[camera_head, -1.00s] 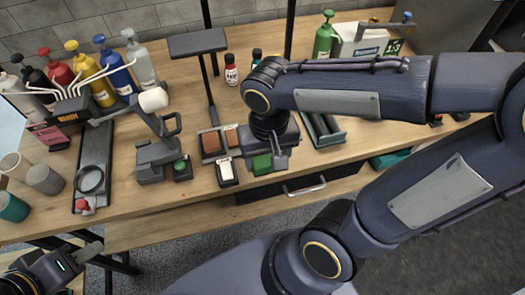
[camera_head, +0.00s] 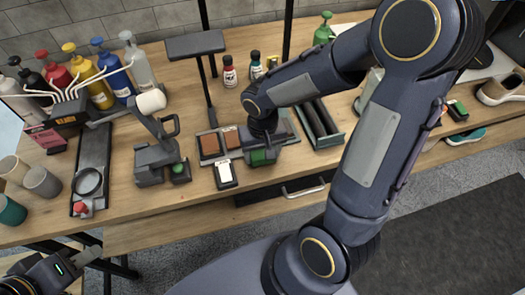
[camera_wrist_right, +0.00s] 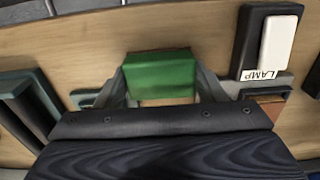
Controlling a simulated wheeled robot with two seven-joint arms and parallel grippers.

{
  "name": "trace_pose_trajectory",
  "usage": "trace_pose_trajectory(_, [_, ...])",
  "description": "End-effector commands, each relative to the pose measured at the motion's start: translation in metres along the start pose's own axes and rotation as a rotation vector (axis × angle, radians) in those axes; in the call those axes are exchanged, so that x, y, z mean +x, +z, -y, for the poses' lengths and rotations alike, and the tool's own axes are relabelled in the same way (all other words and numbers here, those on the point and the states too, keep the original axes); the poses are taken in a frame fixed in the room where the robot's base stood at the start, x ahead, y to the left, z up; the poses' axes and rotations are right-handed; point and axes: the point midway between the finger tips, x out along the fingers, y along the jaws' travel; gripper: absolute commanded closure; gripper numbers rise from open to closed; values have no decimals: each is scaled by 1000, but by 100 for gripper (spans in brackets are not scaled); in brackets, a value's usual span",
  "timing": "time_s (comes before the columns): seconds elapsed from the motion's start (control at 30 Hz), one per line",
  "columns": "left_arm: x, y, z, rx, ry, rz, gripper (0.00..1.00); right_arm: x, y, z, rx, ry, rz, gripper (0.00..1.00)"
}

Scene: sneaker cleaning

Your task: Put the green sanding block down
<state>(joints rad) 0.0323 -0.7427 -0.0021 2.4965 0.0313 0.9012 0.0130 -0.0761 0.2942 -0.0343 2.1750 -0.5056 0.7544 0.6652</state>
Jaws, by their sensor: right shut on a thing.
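The green sanding block (camera_head: 262,157) is between the fingers of my right gripper (camera_head: 262,150), near the front edge of the wooden bench. In the right wrist view the block (camera_wrist_right: 160,75) sits between the two fingers of the gripper (camera_wrist_right: 160,88), which is shut on it. Whether its underside touches the bench or tray is hidden. Two brown blocks (camera_head: 209,145) lie in a flat grey tray just left of my right gripper; the gripper covers part of this tray. My left gripper (camera_head: 88,256) is low at the left, away from the bench; its fingertips are unclear.
A black box with a white LAMP switch (camera_head: 226,173) stands close to the left of the block. A tray with dark rollers (camera_head: 319,124) lies to its right. A lamp stand (camera_head: 210,95) rises behind. A drawer handle (camera_head: 305,190) is below the front edge.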

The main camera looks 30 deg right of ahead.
Motion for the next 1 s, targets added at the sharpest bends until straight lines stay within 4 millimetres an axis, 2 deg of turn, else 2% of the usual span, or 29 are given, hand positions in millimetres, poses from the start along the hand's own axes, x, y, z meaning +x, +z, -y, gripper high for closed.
trace_pose_trajectory(0.23, [4, 2, 2, 0, 0, 0, 64, 4, 0, 0, 0, 0, 0, 58])
trace_pose_trajectory(0.27, [4, 2, 2, 0, 0, 0, 64, 4, 0, 0, 0, 0, 1, 35])
trace_pose_trajectory(0.43, [3, 1, 1, 0, 0, 0, 64, 3, 0, 0, 0, 0, 1, 15])
trace_pose_trajectory(0.77, [-1, -1, 0, 0, 0, 0, 64, -2, 0, 0, 0, 0, 1, 15])
trace_pose_trajectory(0.87, [-2, -1, -1, 0, 0, 0, 64, -12, -1, 0, 1, -1, -3, 15])
trace_pose_trajectory(1.0, [-5, -2, -2, 0, 0, 0, 64, -40, -1, 0, 2, -2, -5, 15])
